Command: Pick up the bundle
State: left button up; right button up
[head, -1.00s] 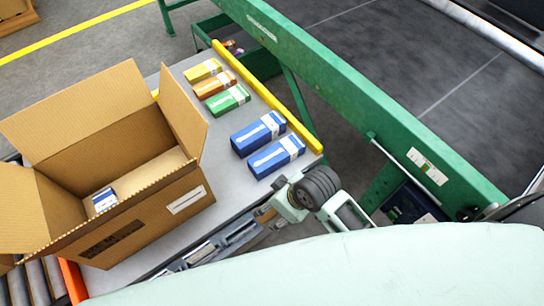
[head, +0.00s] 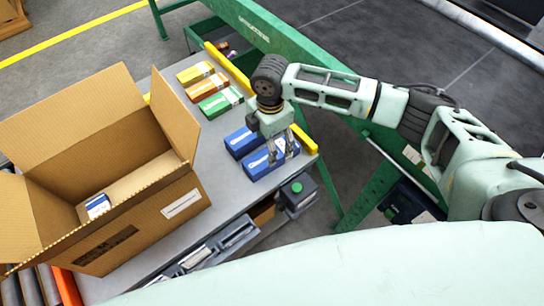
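Two blue bundles lie side by side on the grey table, a far one (head: 240,143) and a near one (head: 258,168), each with a white band. My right gripper (head: 282,154) reaches in from the right and points down over the right end of the near blue bundle. Its two fingers are apart, at the white band of that bundle. I cannot tell whether they touch it. The gripper and wrist hide the right end of the far blue bundle. My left gripper is not in view.
Yellow, orange and green bundles (head: 213,92) lie farther back on the table (head: 200,220). An open cardboard box (head: 140,225) with a blue-and-white pack (head: 97,205) inside stands left. A yellow rail (head: 303,138) and green machine beam (head: 345,92) border the right side.

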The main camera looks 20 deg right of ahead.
aim_at(256, 167)
jog(key=shift+w+d+r, duration=0.15)
jog(key=shift+w+d, duration=0.15)
jog(key=shift+d, duration=0.2)
jog(key=shift+d+f, duration=0.1)
jog(key=shift+f, duration=0.15)
notch_tip(256, 167, down, 7)
jog(key=shift+s+f, duration=0.1)
jog(key=shift+s, duration=0.05)
jog(key=c, duration=1.5)
jog(key=shift+o, duration=0.2)
jog(key=shift+a, duration=0.2)
